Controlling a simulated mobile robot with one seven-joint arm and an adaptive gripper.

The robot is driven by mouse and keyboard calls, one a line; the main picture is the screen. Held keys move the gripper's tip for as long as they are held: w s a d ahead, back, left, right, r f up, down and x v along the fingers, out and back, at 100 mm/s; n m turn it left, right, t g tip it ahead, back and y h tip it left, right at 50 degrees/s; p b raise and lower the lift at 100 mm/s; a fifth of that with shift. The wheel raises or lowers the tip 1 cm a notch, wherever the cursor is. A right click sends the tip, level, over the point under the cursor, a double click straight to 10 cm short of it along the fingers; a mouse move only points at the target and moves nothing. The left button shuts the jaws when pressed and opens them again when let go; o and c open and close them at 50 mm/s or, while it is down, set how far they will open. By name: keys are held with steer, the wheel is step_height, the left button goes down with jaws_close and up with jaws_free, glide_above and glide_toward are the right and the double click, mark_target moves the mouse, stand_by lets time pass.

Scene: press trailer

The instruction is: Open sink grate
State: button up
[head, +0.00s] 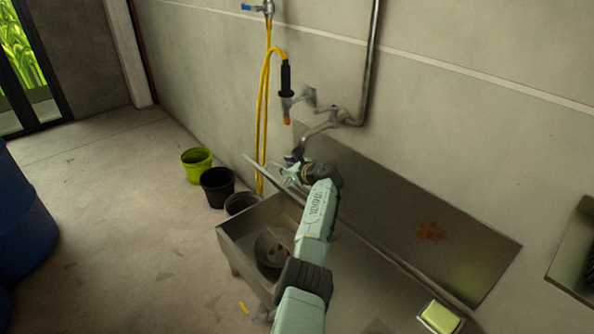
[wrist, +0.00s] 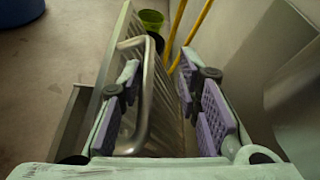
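The sink grate is a slatted metal panel (wrist: 138,48) with a bent bar handle (wrist: 150,95). It stands raised, and in the head view it shows nearly edge-on (head: 262,170) above the sink's far left end. The open sink basin (head: 238,236) is below it, with a round bowl or pot inside. My gripper (wrist: 158,68) is open, with its two purple-padded fingers apart. The handle lies between the fingers, closer to the left one; whether it touches cannot be told. In the head view my gripper (head: 294,168) is at the grate, its fingers partly hidden.
A yellow hose (head: 262,110) and a wall tap (head: 322,127) are close behind my gripper. Green (head: 197,165) and black (head: 217,186) buckets stand on the floor by the wall. A steel backsplash (head: 400,220) runs along the right.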

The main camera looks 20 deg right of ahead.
steer(key=v, duration=1.1)
